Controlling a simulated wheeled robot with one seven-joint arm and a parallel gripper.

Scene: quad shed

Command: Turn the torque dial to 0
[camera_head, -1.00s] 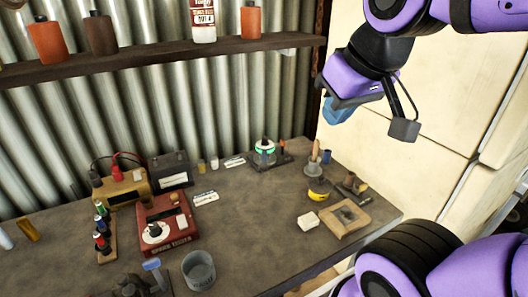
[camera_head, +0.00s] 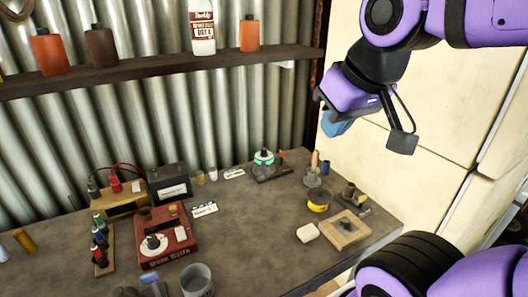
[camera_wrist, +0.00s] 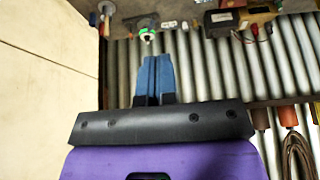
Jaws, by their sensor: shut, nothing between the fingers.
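My gripper (camera_head: 337,124) has blue fingers and hangs high at the upper right of the head view, above and apart from the bench. Its fingers are together and empty, as the wrist view (camera_wrist: 153,72) also shows. A red tester box (camera_head: 175,250) stands on the bench at left, with a white round dial and black knob (camera_head: 153,242) on top. A green-ringed device with a dark top (camera_head: 264,157) stands near the wall; it also shows in the wrist view (camera_wrist: 147,34) beyond the fingertips. No label marks either as the torque dial, and dial readings are too small to read.
A shelf (camera_head: 150,73) with bottles runs along the corrugated wall above the bench. A grey cup (camera_head: 197,281), a yellow roll (camera_head: 318,201) and a wooden tray (camera_head: 345,232) stand on the bench (camera_head: 255,235). The bench middle is clear. A pale cabinet (camera_head: 400,180) stands at right.

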